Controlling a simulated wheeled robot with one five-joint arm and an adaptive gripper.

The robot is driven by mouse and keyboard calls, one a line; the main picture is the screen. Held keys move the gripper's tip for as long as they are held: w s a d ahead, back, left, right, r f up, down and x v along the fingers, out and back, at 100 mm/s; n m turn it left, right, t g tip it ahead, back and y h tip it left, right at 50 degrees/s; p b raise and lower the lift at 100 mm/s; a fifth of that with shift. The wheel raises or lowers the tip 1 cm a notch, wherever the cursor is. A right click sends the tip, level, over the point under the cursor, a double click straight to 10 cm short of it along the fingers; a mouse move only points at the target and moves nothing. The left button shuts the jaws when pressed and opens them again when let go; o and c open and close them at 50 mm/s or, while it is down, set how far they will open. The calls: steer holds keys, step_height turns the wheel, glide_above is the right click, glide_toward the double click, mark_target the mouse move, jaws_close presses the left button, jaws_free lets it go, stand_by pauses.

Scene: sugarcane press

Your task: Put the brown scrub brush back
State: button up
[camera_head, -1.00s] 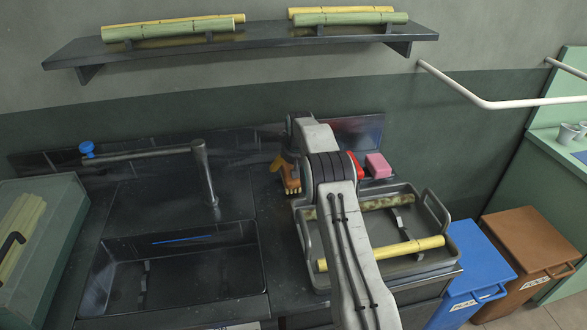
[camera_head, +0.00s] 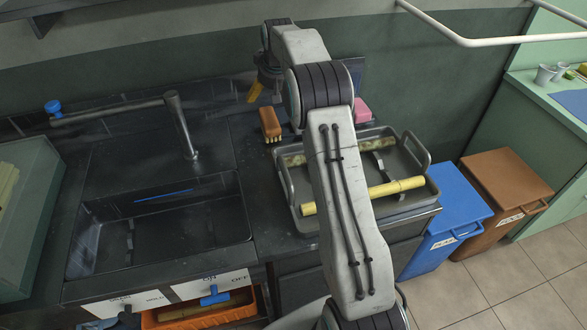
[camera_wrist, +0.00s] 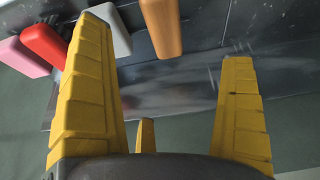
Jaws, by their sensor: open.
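The brown scrub brush (camera_head: 270,123) stands on the dark counter behind the tray, bristles down, right of the tap. It also shows at the top of the wrist view (camera_wrist: 163,25), between the directions of the two fingers and apart from them. My gripper (camera_head: 256,92) is just behind and above the brush in the head view, partly hidden by my arm. In the wrist view my gripper (camera_wrist: 167,60) has its yellow fingers wide apart with nothing between them.
A pink block (camera_head: 362,110) stands right of my arm; a red block (camera_wrist: 46,40) and a pale grey block (camera_wrist: 107,28) show in the wrist view. The grey tray (camera_head: 432,190) holds cane pieces. The sink (camera_head: 160,225) is left; blue (camera_head: 455,205) and brown bins (camera_head: 508,180) are right.

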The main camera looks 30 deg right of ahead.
steer(key=s+a+r, duration=0.5)
steer(key=s, duration=0.4)
steer(key=s+a+r, duration=0.4)
steer(key=s, duration=0.5)
steer(key=s+a+f+n, duration=0.1)
steer(key=s+a+f, duration=0.1)
steer(key=s, duration=1.1)
steer(key=s+a+f+g+y, duration=0.1)
steer(key=s+a+f, duration=0.2)
steer(key=s, duration=0.9)
steer(key=shift+s+a+n, duration=0.2)
steer(key=shift+s+n, duration=0.15)
steer(key=shift+n, duration=0.05)
